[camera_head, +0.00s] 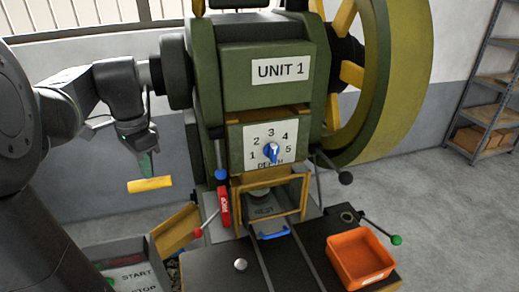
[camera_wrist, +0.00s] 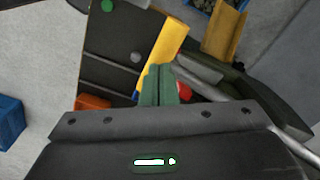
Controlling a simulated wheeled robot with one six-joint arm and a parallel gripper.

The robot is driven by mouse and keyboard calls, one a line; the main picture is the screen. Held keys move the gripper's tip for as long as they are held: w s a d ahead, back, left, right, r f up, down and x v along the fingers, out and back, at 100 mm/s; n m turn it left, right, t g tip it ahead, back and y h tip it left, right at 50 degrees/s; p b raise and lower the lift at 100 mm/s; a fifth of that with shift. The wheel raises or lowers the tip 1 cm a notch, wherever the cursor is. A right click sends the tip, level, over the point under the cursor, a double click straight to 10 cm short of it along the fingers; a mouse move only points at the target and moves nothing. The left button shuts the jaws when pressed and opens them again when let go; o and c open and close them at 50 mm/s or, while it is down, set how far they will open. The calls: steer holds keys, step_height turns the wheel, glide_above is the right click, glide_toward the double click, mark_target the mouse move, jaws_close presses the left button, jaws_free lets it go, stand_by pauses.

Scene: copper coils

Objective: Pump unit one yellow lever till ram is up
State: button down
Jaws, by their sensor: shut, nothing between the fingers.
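The yellow lever shows as a yellow bar (camera_head: 150,184), nearly level, left of the green press marked UNIT 1 (camera_head: 265,70). It also shows in the wrist view (camera_wrist: 168,48), where it runs slantwise just beyond my fingertips. My gripper (camera_head: 146,168) points down above the bar, its green fingers shut and empty. In the wrist view the fingertips (camera_wrist: 159,72) are close to the bar; I cannot tell whether they touch it. How the bar joins the press is not visible. The ram area, behind a yellow frame (camera_head: 304,196), is small and partly hidden, so the ram's height is unclear.
A dial (camera_head: 271,153) with a blue knob sits on the press. Ball-ended levers surround it: red (camera_head: 197,232), green (camera_head: 396,240) and black (camera_head: 345,178). An orange bin (camera_head: 360,237) stands front right, a START/STOP panel (camera_head: 135,277) front left. Shelving stands far right; floor between is clear.

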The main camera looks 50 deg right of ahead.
steer(key=shift+f+b, duration=0.35)
steer(key=shift+f, duration=1)
steer(key=shift+f, duration=0.25)
steer(key=shift+w+d+f+b, duration=0.2)
steer(key=shift+w+f+b, duration=0.15)
steer(key=shift+f, duration=0.45)
steer(key=shift+w+d+f+b, duration=0.15)
steer(key=shift+w+f+b, duration=0.1)
steer(key=shift+f+b, duration=0.4)
steer(key=shift+w+d+f+b, duration=0.2)
steer(key=shift+w+f+b, duration=0.1)
steer(key=shift+f, duration=0.7)
